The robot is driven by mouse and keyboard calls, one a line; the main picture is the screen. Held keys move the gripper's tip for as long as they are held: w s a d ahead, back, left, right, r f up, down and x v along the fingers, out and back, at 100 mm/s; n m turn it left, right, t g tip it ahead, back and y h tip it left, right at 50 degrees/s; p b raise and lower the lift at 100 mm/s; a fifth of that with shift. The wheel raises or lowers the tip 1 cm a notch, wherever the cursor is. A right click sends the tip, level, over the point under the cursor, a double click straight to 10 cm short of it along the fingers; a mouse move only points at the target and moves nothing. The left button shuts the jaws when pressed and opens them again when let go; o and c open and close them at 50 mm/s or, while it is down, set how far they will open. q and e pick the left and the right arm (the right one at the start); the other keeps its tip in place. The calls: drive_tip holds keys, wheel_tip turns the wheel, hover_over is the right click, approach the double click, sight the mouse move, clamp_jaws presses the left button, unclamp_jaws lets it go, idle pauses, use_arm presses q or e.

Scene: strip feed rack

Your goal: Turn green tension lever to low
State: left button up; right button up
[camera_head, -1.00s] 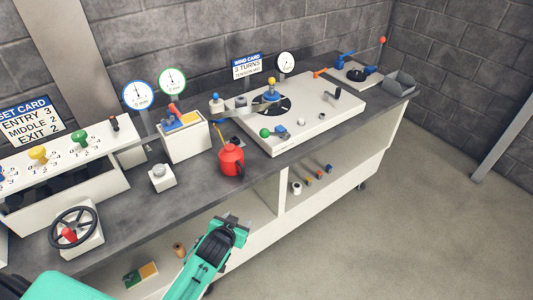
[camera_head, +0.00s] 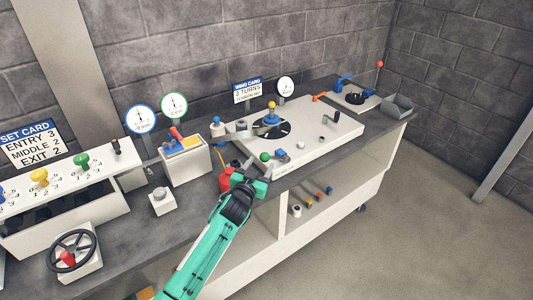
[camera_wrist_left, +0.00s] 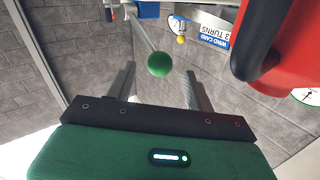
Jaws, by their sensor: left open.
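The green tension lever's ball knob (camera_head: 265,157) sits at the front left of the white winding plate (camera_head: 325,147), next to a small blue part (camera_head: 281,155). In the left wrist view the green ball (camera_wrist_left: 158,64) appears beyond and between my fingertips, on a thin rod. My left gripper (camera_head: 262,178) is open and empty at the bench's front edge, just in front of the knob and apart from it. The lever's scale marks are too small to read. My right gripper is not in view.
A red oil can (camera_head: 226,181) stands close left of my left gripper, partly hidden by it; it looms large in the left wrist view (camera_wrist_left: 285,60). A white box (camera_head: 185,164) and a handwheel (camera_head: 73,251) stand further left. A grey bin (camera_head: 398,106) sits at the right end.

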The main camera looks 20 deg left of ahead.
sight(266, 154)
use_arm(q)
drive_tip(key=w, duration=0.5)
drive_tip(key=shift+w+d, duration=0.15)
drive_tip(key=shift+w+p, duration=0.3)
drive_tip(key=shift+w, duration=0.35)
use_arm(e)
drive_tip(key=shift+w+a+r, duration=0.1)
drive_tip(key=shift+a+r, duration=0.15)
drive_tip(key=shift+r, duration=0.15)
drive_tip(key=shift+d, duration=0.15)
